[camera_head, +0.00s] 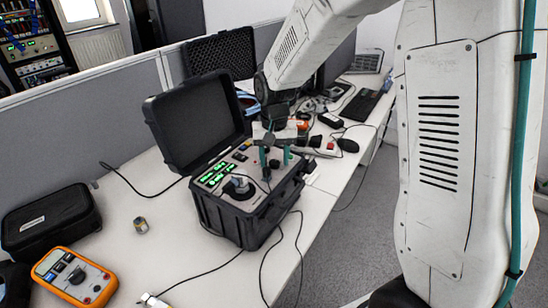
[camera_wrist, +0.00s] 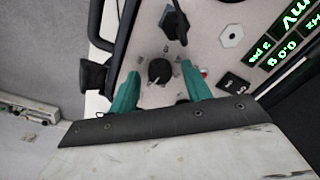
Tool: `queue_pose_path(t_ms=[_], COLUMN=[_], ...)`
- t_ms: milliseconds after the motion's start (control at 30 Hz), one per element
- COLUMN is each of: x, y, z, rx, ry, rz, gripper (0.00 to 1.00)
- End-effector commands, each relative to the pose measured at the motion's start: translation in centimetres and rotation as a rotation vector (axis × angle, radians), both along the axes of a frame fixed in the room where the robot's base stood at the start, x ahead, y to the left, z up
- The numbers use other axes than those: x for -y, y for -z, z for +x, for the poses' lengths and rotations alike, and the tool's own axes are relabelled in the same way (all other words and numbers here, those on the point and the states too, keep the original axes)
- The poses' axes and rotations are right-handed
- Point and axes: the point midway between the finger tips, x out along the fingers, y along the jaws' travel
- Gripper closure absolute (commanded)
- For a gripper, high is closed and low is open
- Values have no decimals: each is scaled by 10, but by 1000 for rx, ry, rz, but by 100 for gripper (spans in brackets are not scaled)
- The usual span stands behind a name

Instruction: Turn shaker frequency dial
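The shaker (camera_head: 235,212) is an open black case on the table, with a light grey panel and lit green displays (camera_head: 215,172). In the wrist view, a round black dial (camera_wrist: 159,71) with a pointer mark sits on the panel. My gripper (camera_wrist: 160,72) points down at the panel with its green fingers on either side of this dial, a gap showing on both sides. The fingers are apart and hold nothing. In the head view, my gripper (camera_head: 275,156) is over the panel's far right part, and the dial is hard to make out. Its label is not readable.
The open lid (camera_head: 195,120) stands behind the panel. A black connector with a cable (camera_wrist: 174,22) and a metal hexagonal mount (camera_wrist: 232,36) are near the dial. An orange meter (camera_head: 75,278), a black pouch (camera_head: 50,220) and a small cylinder (camera_head: 141,225) lie left.

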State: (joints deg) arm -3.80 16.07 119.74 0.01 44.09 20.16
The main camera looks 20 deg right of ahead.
Motion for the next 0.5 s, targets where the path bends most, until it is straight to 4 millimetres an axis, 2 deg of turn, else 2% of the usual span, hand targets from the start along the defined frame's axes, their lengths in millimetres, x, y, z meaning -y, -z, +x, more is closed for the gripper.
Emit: queue_pose_path(t_ms=[267,500], x=[0,0], y=[-4,-42], z=[0,0], rx=[1,3], ry=[-1,-1], rz=[0,0], gripper=[52,52])
